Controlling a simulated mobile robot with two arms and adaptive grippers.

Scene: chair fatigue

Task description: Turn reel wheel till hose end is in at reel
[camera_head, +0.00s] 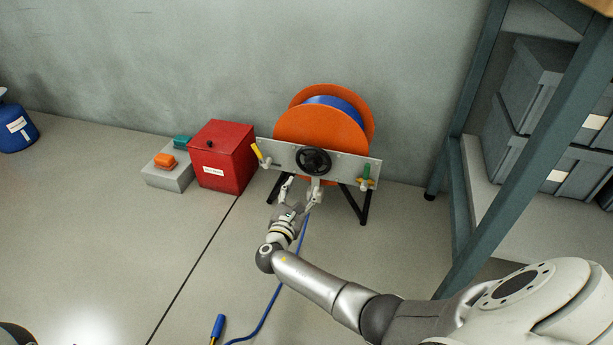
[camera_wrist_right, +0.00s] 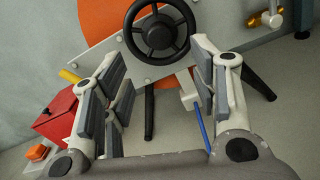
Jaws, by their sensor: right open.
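The orange hose reel (camera_head: 320,128) with a blue hose wound on it stands against the wall. Its black reel wheel (camera_head: 314,161) sits on the grey front plate and shows large in the right wrist view (camera_wrist_right: 160,31). The blue hose (camera_head: 272,300) runs from under the reel across the floor. Its hose end (camera_head: 217,328), blue with a yellow part, lies at the bottom of the head view. My right gripper (camera_head: 299,186) is open and empty, just below and in front of the wheel, apart from it. My left gripper is not in view.
A red box (camera_head: 224,157) stands left of the reel, beside a grey block (camera_head: 168,173) with orange and green pieces. Yellow and green-handled valves flank the plate. A shelf frame (camera_head: 462,180) with grey crates stands at right.

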